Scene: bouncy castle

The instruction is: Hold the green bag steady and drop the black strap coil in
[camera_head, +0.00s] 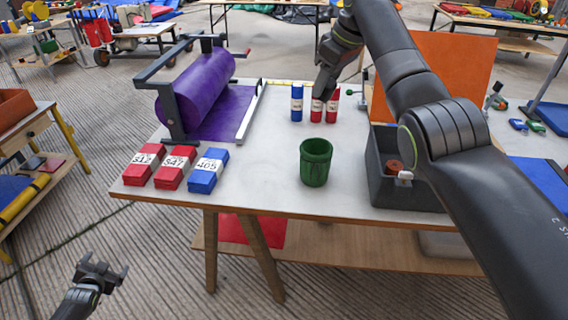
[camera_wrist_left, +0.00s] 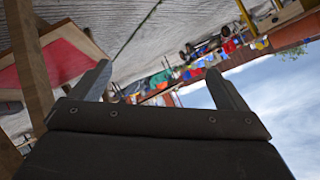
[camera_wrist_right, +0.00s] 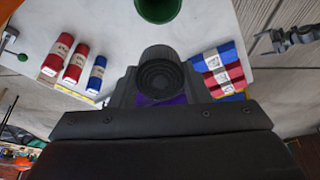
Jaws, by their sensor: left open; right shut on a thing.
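The green bag (camera_head: 316,163) stands upright and open-topped near the front middle of the table; part of it also shows at the top of the right wrist view (camera_wrist_right: 158,9). My right gripper (camera_head: 324,88) is above the back of the table, behind the bag in the picture. In the right wrist view it is shut on the black strap coil (camera_wrist_right: 160,76), a round ringed roll between its fingers. The coil cannot be made out in the head view. My left gripper (camera_head: 103,272) is open and empty, low in front of the table's left end, well away from the bag.
A purple roll on a frame (camera_head: 195,88) fills the table's back left. Red and blue packs (camera_head: 208,170) lie at the front left. Blue and red tubes (camera_head: 297,103) stand at the back. A grey bin (camera_head: 410,192) is right of the bag. The tabletop around the bag is clear.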

